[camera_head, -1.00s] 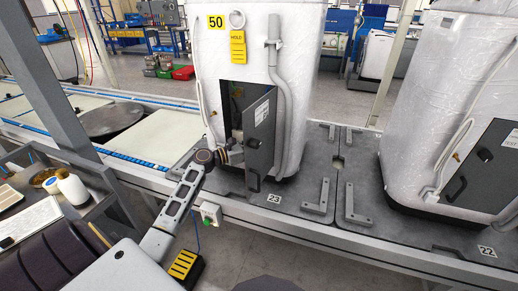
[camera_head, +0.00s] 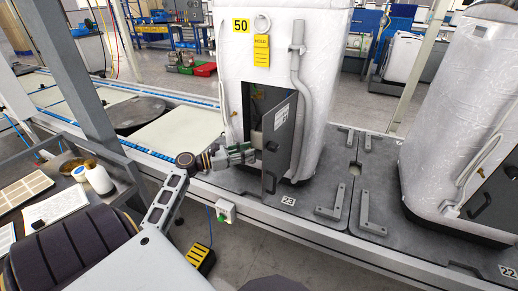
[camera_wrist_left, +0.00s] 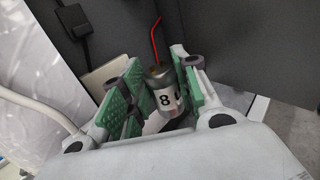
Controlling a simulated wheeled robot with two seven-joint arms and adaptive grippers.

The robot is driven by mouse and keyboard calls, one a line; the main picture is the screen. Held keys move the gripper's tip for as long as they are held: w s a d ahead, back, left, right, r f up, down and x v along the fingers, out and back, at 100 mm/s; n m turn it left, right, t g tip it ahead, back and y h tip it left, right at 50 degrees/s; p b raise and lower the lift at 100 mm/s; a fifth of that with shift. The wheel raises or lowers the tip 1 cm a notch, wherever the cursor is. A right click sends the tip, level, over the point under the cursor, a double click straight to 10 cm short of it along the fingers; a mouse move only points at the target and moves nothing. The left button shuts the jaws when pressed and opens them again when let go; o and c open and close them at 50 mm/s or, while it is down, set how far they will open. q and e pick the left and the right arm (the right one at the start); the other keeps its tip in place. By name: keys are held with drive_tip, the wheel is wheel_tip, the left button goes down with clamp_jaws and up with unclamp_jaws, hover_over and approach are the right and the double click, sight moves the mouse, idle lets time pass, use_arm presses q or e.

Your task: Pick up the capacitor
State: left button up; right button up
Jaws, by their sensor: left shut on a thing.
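The capacitor (camera_wrist_left: 163,92) is a silver cylinder with a white label reading 8 and a red wire rising from its top. It shows in the left wrist view between the green pads of my left gripper (camera_wrist_left: 152,97), which is shut on it. In the head view my left gripper (camera_head: 240,153) is at the open doorway of the white wrapped tank (camera_head: 270,60), beside the grey door (camera_head: 282,143). In that view I cannot clearly make out the capacitor. The capacitor's lower end is partly hidden. My right gripper is not in view.
The grey door stands swung open close to the right of my gripper. Grey hoses run down the tank's front. A second wrapped tank (camera_head: 475,95) stands at right. A cart with bottles (camera_head: 98,179) is at left. A pale conveyor panel (camera_head: 180,130) is bare.

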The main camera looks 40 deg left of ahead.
use_arm(q)
drive_tip(key=v, duration=0.5)
drive_tip(key=shift+s, duration=0.2)
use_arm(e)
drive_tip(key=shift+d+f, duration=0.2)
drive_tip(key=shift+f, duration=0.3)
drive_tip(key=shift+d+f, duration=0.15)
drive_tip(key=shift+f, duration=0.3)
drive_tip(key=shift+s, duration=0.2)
